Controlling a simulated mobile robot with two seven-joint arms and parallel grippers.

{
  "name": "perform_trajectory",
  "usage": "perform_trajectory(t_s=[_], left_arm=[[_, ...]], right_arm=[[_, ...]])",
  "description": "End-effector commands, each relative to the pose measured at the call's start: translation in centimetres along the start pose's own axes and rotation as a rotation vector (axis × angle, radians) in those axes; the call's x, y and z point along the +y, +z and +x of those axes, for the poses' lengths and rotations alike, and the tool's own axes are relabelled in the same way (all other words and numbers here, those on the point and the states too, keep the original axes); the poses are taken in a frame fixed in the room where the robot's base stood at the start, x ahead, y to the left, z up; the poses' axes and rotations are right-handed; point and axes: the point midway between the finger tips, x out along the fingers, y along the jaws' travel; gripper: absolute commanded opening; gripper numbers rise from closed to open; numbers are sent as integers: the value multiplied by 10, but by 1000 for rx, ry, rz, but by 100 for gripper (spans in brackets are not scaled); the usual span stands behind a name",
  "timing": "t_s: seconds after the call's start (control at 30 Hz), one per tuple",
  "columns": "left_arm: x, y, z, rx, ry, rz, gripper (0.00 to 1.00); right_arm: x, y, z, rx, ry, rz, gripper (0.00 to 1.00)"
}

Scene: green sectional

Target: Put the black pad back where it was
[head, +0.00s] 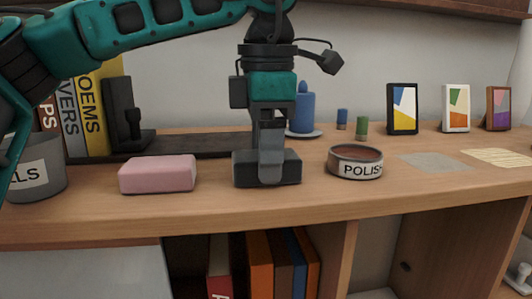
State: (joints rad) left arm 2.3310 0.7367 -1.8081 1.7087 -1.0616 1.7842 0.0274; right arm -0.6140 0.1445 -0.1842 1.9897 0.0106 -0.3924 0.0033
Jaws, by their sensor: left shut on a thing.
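The black pad (243,171) is a dark block near the front of the wooden shelf top (215,208), between a pink block (158,174) and a round tin marked "POLIS" (355,162). My left gripper (271,165) points down from above and is shut on the pad, with a grey finger covering the pad's middle. The pad looks level. I cannot tell whether its underside touches the wood or is just above it. My right gripper is not in view.
A grey labelled tin (38,168), books (92,115) and a black bookend (122,115) stand at left. A blue candle (302,110) stands behind, with small picture cards (402,108) at right. A grey square (430,162) and a cream patch (497,157) lie flat at right.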

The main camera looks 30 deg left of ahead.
Motion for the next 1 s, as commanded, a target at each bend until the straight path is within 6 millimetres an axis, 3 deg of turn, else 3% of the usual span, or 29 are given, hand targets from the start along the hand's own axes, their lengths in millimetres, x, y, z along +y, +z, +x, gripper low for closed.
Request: perform_trajectory(t_s=[0.3, 0.33, 0.6, 0.87, 1.0], left_arm=[[0, 0, 4, 0, -1, 0, 30], [0, 0, 3, 0, -1, 0, 59], [0, 0, 2, 1, -1, 0, 85], [0, 0, 0, 0, 0, 0, 85], [0, 0, -13, -1, 1, 0, 85]], right_arm=[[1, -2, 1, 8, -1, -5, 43], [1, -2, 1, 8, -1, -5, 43], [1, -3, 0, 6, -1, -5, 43], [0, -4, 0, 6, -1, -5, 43], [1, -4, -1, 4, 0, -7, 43]])
